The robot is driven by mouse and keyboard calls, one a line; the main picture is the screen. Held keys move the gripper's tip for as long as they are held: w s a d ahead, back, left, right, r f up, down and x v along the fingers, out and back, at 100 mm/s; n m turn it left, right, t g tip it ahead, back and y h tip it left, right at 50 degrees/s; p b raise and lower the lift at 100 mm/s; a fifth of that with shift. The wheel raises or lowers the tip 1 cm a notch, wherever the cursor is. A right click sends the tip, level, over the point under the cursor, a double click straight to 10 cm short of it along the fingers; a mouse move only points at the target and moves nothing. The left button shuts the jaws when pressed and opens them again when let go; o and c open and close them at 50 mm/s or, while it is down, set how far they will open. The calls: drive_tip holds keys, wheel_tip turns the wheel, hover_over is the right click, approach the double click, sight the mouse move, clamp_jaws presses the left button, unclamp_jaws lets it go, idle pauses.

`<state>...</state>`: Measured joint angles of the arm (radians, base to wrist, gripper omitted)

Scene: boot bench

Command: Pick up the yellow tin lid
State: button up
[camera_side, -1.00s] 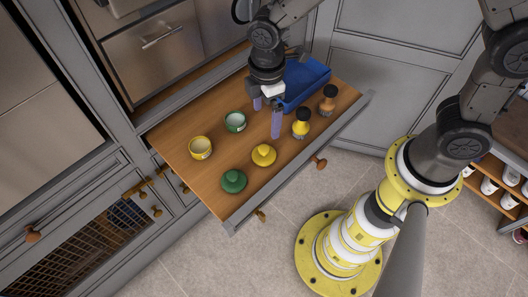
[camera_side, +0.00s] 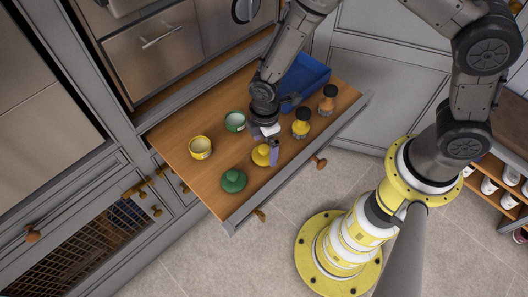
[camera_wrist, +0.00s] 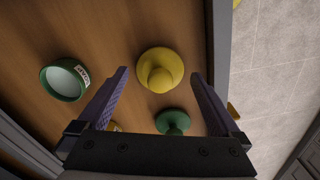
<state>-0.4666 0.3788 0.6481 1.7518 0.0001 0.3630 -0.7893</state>
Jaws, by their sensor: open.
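The yellow tin lid (camera_side: 261,155) is a round disc with a knob on top, lying on the wooden board of the pulled-out drawer. In the wrist view the yellow lid (camera_wrist: 160,70) lies ahead of and between my finger tips, its knob facing the camera. My gripper (camera_side: 268,153) is above the drawer beside the lid; one purple finger partly covers the lid's right side in the side view. In the wrist view my gripper (camera_wrist: 159,72) is open, with nothing between its fingers.
A green lid (camera_side: 233,181) lies left of the yellow one. An open yellow tin (camera_side: 200,147) and an open green tin (camera_side: 235,121) stand farther back. A brush with a yellow base (camera_side: 301,124), another brush (camera_side: 327,99) and a blue tray (camera_side: 306,80) are to the right.

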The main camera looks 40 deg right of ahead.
drive_tip(key=shift+f, duration=0.7)
drive_tip(key=c, duration=1.1)
drive_tip(key=shift+r, duration=0.15)
